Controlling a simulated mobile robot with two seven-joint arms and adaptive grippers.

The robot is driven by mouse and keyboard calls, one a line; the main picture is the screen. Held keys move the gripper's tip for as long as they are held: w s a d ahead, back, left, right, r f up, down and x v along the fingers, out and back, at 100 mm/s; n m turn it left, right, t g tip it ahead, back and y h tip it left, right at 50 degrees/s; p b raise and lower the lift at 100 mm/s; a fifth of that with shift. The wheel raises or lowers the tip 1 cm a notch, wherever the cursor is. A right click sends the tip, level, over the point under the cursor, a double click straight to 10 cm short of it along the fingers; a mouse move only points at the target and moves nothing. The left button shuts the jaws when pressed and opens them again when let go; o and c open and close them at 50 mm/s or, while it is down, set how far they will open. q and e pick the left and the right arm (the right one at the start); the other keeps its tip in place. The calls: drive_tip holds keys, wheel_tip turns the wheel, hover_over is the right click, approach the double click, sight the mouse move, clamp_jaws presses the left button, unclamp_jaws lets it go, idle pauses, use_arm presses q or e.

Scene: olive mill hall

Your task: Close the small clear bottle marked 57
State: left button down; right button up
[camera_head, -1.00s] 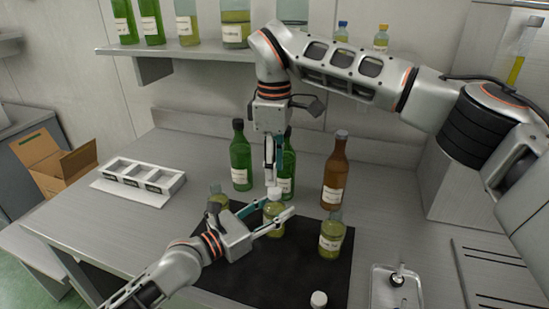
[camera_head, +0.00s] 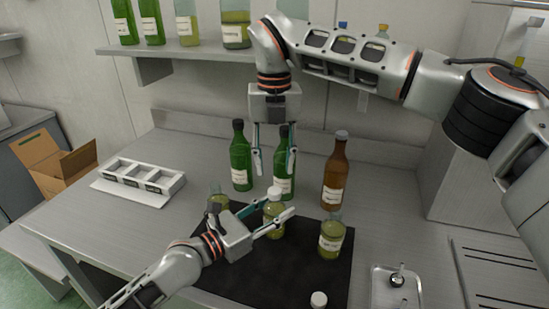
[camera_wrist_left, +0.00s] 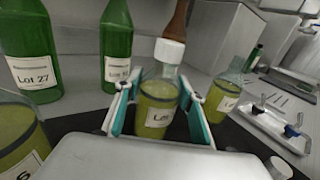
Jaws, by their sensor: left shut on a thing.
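A small clear bottle (camera_head: 275,228) with yellow-green liquid stands on the black mat, in the middle of the head view. My left gripper (camera_head: 272,209) is shut around its body; the wrist view also shows this bottle (camera_wrist_left: 155,112) between the two fingers. Its label is too small to read. A white cap (camera_head: 274,192) sits on top of its neck; in the wrist view the cap (camera_wrist_left: 169,50) covers the mouth. Whether it is screwed tight cannot be told. My right gripper (camera_head: 275,160) is above the cap, fingers apart and pointing down, empty.
Other clear bottles stand left (camera_head: 216,200) and right (camera_head: 331,238) of it on the mat (camera_head: 290,277). Green bottles (camera_head: 240,160) and a brown bottle (camera_head: 335,175) stand behind. A metal tray (camera_head: 378,296) is at right, a white rack (camera_head: 140,180) at left.

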sight(275, 190)
drive_tip(key=n, duration=0.5)
drive_tip(key=shift+r, duration=0.25)
drive_tip(key=n, duration=0.4)
drive_tip(key=shift+r, duration=0.1)
drive_tip(key=shift+f, duration=4)
clamp_jaws()
